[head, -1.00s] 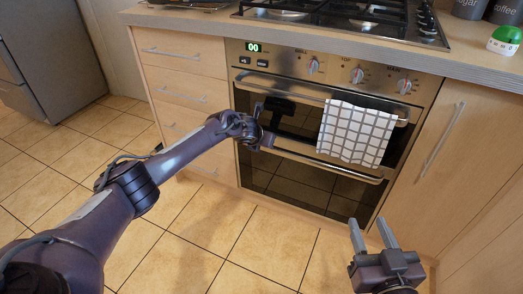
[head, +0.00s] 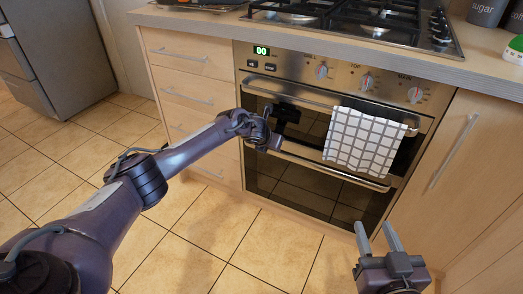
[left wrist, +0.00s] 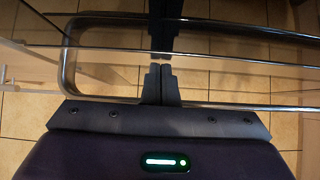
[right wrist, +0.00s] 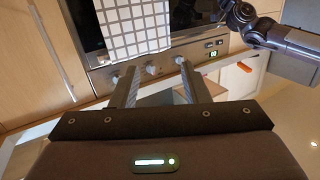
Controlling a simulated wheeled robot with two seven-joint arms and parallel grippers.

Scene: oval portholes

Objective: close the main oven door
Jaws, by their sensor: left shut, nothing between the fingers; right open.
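The main oven door (head: 310,190) is the lower dark glass door, with a steel bar handle (head: 345,174) along its top. It looks flush or nearly flush with the oven front; I cannot tell if it is fully shut. My left gripper (head: 277,143) is by the left end of that handle. In the left wrist view its fingers (left wrist: 160,68) are shut and empty, meeting or almost meeting their reflection in dark glass; contact is unclear. My right gripper (head: 376,238) is open and empty, low in front of the oven's right side.
A checked towel (head: 363,142) hangs from the upper oven handle (head: 300,95). Knobs (head: 366,82) and a hob (head: 350,22) are above. Drawers (head: 195,100) stand left, a cupboard door (head: 455,150) right. The tiled floor (head: 215,225) in front is clear.

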